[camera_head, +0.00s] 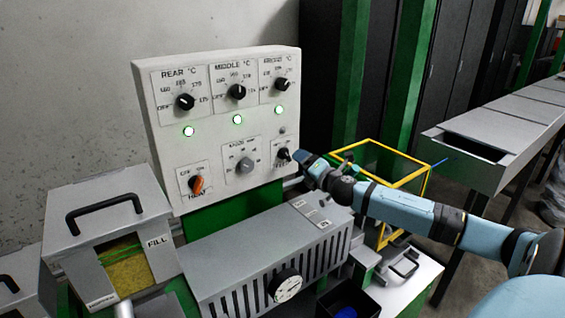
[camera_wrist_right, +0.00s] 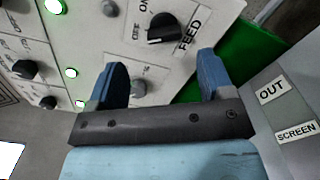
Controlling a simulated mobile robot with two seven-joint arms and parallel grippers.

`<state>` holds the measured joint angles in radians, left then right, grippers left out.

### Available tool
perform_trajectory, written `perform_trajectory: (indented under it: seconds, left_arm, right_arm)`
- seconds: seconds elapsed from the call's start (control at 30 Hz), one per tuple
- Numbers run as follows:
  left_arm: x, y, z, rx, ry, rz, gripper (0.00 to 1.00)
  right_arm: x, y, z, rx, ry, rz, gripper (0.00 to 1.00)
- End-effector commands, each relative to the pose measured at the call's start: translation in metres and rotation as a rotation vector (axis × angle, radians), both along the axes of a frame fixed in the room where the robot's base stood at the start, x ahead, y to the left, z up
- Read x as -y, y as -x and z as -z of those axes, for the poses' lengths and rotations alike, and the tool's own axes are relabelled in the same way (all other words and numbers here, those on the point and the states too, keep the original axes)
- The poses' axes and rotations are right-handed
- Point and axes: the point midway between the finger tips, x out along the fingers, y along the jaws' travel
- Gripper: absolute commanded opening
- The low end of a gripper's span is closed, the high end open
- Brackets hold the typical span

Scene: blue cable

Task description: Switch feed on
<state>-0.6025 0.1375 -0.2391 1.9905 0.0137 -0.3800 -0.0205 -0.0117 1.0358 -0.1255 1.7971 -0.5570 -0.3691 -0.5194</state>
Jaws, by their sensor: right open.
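The feed switch is a black rotary knob (camera_head: 284,153) at the lower right of the white control panel (camera_head: 215,125). In the right wrist view the black knob (camera_wrist_right: 168,28) shows larger, beside a FEED label and ON and OFF marks. I cannot tell for sure which mark it points at. My right gripper (camera_head: 303,158) reaches in from the right, close to the knob. In the wrist view the right gripper (camera_wrist_right: 162,75) is open and empty, its two blue fingers spread with the knob beyond their tips. I cannot tell whether they touch the panel. My left gripper is not in view.
The panel also carries an orange HEAT knob (camera_head: 196,184), a grey knob (camera_head: 245,165) and several temperature knobs above green lamps. A FILL hopper (camera_head: 110,230) stands at the left. A slotted grey housing with a dial gauge (camera_head: 285,286) lies below. A yellow frame (camera_head: 400,160) stands behind my right arm.

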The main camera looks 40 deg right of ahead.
Motion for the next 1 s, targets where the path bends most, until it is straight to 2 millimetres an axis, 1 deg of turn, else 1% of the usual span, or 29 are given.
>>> perform_trajectory:
  seconds: [0.03,0.17,0.27,0.4,0.6,0.7,0.8,1.0]
  left_arm:
    - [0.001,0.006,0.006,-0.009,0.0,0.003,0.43]
    - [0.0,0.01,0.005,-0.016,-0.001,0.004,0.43]
    - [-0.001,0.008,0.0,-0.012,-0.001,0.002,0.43]
    - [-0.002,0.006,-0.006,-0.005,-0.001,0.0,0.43]
    - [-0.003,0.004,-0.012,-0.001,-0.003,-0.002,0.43]
    - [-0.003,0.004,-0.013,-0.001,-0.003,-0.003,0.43]
    - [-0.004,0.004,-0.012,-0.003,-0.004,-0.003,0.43]
    - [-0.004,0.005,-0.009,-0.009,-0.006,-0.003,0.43]
  right_arm:
    - [0.0,-0.001,0.003,0.001,0.0,0.0,0.74]
    - [0.001,-0.007,0.001,0.002,-0.002,0.001,0.74]
    - [0.002,-0.017,0.0,0.003,-0.004,0.002,0.74]
    - [0.004,-0.035,0.0,0.003,-0.003,0.002,0.74]
    - [0.007,-0.059,0.001,0.001,-0.004,0.002,0.74]
    - [0.008,-0.068,0.002,0.001,-0.004,0.002,0.74]
    - [0.008,-0.073,0.002,0.0,-0.002,0.001,0.74]
    - [0.008,-0.075,0.003,0.0,-0.001,0.0,0.74]
